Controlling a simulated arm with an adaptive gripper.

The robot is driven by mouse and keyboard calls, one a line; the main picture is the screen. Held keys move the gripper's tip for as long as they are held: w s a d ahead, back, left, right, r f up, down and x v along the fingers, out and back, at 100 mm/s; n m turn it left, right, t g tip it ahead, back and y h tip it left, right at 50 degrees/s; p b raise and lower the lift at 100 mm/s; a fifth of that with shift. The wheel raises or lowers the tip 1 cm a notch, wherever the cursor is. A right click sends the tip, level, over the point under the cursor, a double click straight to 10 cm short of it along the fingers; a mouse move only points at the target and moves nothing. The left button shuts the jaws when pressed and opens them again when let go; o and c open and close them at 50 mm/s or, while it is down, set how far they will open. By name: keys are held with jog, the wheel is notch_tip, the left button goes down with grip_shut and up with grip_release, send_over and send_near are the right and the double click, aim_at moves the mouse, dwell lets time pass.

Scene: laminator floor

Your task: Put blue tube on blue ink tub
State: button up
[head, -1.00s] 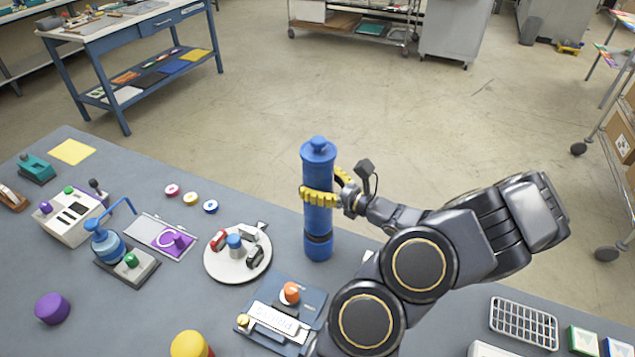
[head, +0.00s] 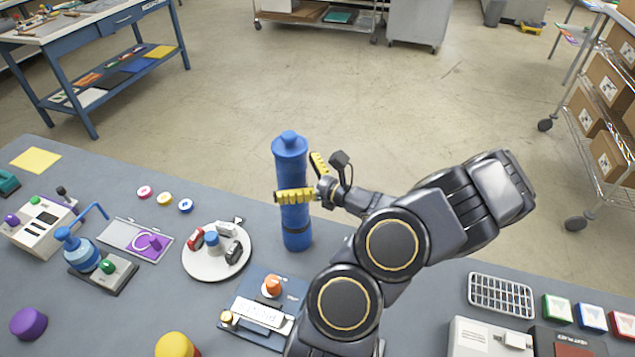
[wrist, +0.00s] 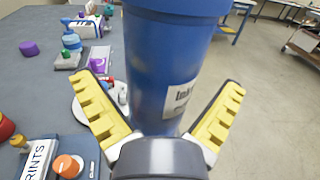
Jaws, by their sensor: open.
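A tall blue tube (head: 292,172) with a knobbed cap stands upright near the table's far edge. It also fills the middle of the wrist view (wrist: 170,50), where a white label starting "Ink" shows on the blue surface. A dark band crosses the column near its foot, with a short blue part (head: 298,242) below it. I cannot tell for sure whether that part is the separate blue ink tub. My gripper (head: 297,177) is open around the column, one yellow finger in front and one behind. In the wrist view my gripper (wrist: 160,82) has its fingers spread on either side, apart from the blue surface.
A white round plate (head: 206,269) with small items stands left of the column. A press with an orange knob (head: 272,286) is in front. A purple cylinder (head: 28,323) and a yellow one (head: 175,345) stand at the front left. Open floor lies beyond the table edge.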

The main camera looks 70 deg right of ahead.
jog(key=s+a, duration=0.2)
jog(key=s, duration=0.9)
